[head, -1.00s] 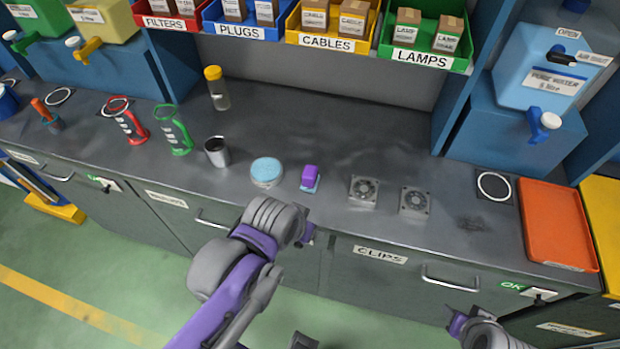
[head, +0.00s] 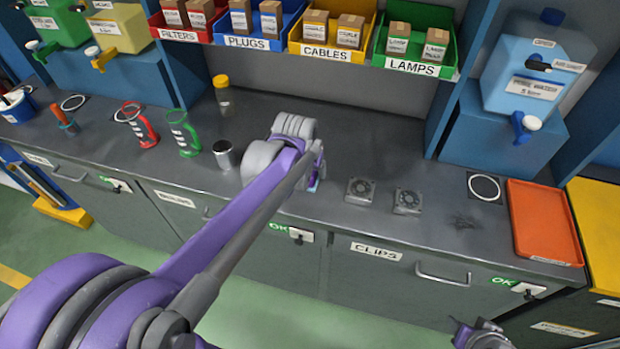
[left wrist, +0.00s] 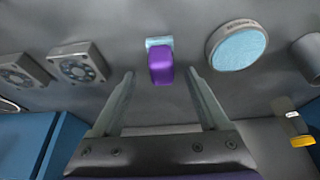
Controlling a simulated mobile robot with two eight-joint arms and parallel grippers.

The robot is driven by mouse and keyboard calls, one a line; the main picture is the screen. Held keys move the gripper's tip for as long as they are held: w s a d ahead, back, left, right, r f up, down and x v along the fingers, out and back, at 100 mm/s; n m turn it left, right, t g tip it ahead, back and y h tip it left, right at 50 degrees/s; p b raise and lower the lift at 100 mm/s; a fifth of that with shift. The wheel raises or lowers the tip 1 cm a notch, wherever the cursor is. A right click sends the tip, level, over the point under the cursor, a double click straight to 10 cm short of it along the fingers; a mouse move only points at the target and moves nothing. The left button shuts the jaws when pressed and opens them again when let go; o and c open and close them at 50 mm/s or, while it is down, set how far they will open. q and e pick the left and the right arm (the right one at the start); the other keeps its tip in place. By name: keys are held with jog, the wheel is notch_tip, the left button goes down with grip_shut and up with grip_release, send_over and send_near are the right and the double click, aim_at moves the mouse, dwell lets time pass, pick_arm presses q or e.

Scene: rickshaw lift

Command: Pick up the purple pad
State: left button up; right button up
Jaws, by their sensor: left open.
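The purple pad (left wrist: 161,66) has a pale blue base and sits on the dark grey counter (head: 350,145). In the left wrist view it lies between the fingertips of my left gripper (left wrist: 160,75), which is open. I cannot tell how far above the pad the fingers are. In the head view my left arm covers the purple pad, with only a bit of pale blue showing beside the left gripper (head: 317,168). My right gripper (head: 464,332) shows only partly at the bottom edge, and its jaws are unclear.
A round tin with a blue top (left wrist: 238,46) stands beside the pad. Two square fans (head: 360,190) are on its other side. A metal cup (head: 224,154), a yellow-capped jar (head: 222,90) and an orange tray (head: 545,225) also stand on the counter. Labelled bins (head: 415,68) hang behind.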

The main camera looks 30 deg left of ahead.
aim_at(310, 172)
pick_arm(q)
jog(key=x, duration=0.5)
jog(key=shift+w+a, duration=0.2)
jog(key=shift+w, duration=0.05)
jog(key=shift+s, duration=0.1)
grip_shut()
